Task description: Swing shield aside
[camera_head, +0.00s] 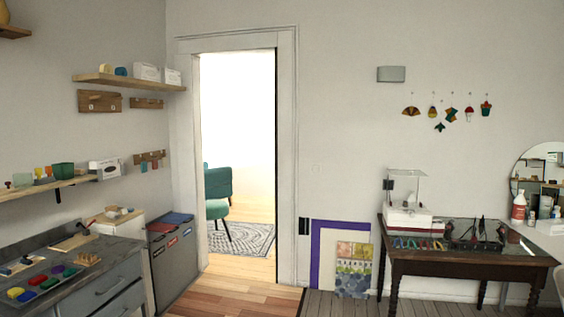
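A small white machine (408,219) stands on the dark wooden table at the right. A clear box-like shield (406,188) with pale edges appears to stand upright over it. A small dark part (388,185) shows at the shield's left side. The shield is too small in view to tell how it is hinged. Neither of my grippers is in view.
The dark table (450,262) also holds colourful-handled tools and a black rack (478,235). Framed pictures (340,262) lean on the wall left of it. A grey drawer bench (105,285) is at left. Wooden floor (240,297) is clear before the doorway.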

